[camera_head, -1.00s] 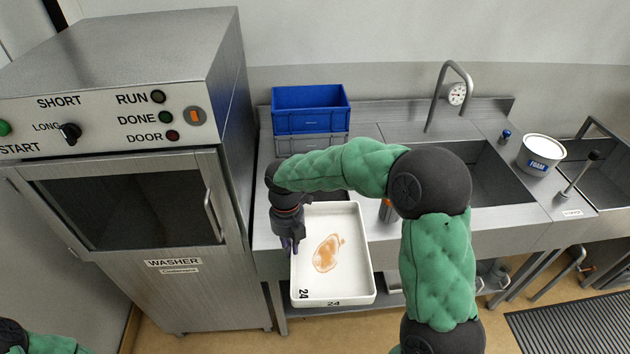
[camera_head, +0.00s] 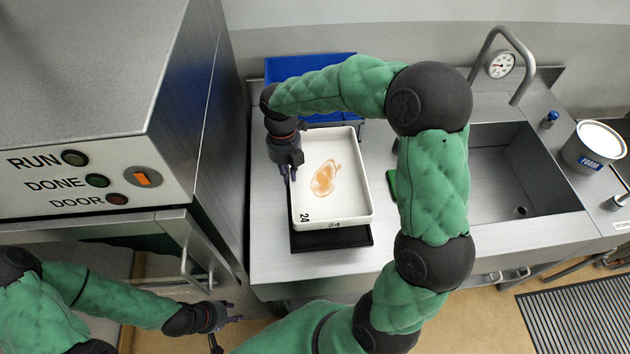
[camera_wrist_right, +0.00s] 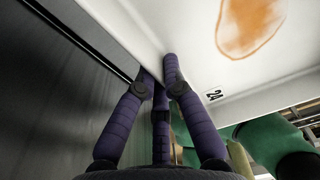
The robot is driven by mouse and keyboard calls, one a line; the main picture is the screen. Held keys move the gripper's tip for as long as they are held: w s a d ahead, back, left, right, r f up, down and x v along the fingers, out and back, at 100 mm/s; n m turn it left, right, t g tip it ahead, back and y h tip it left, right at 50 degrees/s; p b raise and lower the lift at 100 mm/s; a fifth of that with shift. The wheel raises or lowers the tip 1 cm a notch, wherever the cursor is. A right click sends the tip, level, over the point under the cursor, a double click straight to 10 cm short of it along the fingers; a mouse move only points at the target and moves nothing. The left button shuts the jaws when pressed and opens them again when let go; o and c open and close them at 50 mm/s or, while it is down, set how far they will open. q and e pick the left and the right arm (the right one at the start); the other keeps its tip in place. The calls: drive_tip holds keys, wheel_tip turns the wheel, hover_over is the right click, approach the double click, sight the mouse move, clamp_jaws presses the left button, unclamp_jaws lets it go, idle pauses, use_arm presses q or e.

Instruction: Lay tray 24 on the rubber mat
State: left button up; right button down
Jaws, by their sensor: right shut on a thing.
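Tray 24 (camera_head: 348,196) is a white, shallow tray with a brown-orange stain on its floor and "24" on its near wall. It lies over a flat black mat (camera_head: 340,238) on the steel counter; the mat's near edge shows below the tray. I cannot tell whether the tray touches the mat. My right gripper (camera_head: 291,174) is shut on the tray's left wall. In the right wrist view its fingers (camera_wrist_right: 162,76) pinch that wall. My left gripper (camera_head: 234,318) is low at the left, in front of the counter, fingers spread and empty.
A blue crate (camera_head: 285,68) stands behind the tray. A green object (camera_head: 391,184), partly behind my right arm, lies right of the tray. The sink (camera_head: 515,180) and a foam tub (camera_head: 594,146) are farther right. The washer (camera_head: 90,60) stands close at the left.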

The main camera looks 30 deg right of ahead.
drive_tip(key=f, duration=0.2)
drive_tip(key=f+b, duration=0.1)
drive_tip(key=f, duration=0.1)
drive_tip(key=shift+s+a+f, duration=0.1)
drive_tip(key=shift+s+f, duration=0.1)
drive_tip(key=shift+f, duration=0.1)
drive_tip(key=shift+w+f, duration=0.1)
drive_tip(key=shift+f, duration=0.15)
drive_tip(key=shift+f+b, duration=0.6)
drive_tip(key=shift+f, duration=1.7)
drive_tip(key=shift+f, duration=0.1)
drive_tip(key=c, duration=1.3)
unclamp_jaws()
drive_tip(key=shift+c, duration=0.2)
wheel_tip(320, 180, up, 12)
drive_tip(key=w+p, duration=0.1)
drive_tip(key=p, duration=0.1)
drive_tip(key=shift+w+d+p, duration=0.15)
drive_tip(key=shift+d+p, duration=0.1)
drive_tip(key=shift+p, duration=0.15)
